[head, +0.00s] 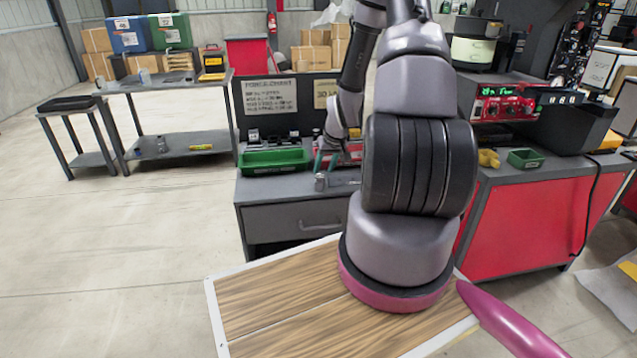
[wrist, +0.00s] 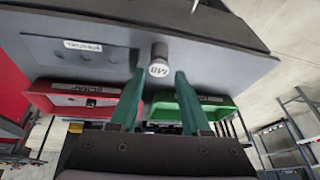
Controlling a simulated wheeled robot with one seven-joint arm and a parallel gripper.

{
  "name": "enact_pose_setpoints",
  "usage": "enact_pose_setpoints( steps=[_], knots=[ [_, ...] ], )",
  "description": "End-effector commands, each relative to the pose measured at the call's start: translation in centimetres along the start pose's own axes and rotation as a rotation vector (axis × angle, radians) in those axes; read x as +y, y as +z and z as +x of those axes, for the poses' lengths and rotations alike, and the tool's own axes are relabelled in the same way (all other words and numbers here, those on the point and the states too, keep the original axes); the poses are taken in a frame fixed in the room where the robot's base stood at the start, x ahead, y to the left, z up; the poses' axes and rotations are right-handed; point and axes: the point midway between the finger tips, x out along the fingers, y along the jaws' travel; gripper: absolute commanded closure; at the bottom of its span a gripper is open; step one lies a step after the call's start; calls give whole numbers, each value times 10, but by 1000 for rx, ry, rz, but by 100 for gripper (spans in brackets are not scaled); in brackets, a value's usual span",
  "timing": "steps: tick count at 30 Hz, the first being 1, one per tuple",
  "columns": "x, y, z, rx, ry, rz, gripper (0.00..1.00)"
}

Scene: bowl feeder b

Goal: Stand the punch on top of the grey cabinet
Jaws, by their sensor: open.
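The grey cabinet (head: 290,214) with a drawer stands in the middle of the head view. The punch (head: 320,183), a short metal cylinder, appears upright on the cabinet top near its front edge. In the wrist view the punch (wrist: 158,52) shows a white lettered end face. My gripper (head: 327,161) has teal fingers and reaches down over the cabinet top. In the wrist view my gripper (wrist: 161,76) is open, one finger on each side of the punch's end, with gaps visible. I cannot tell its exact height against the punch.
A green tray (head: 273,161) sits on the cabinet left of the punch. A red tray (wrist: 75,100) is also near, with a grey labelled plate (wrist: 77,47). A wooden-topped surface (head: 280,303) is in front. A shelf table (head: 175,84) stands at left.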

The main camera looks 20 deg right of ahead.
Motion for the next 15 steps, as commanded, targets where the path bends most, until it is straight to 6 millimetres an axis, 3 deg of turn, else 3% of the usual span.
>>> enact_pose_setpoints(
  steps=[8,15],
  knots=[
    [1,-1,26,1,1,0,53],
    [0,0,61,0,0,0,53]
  ],
)
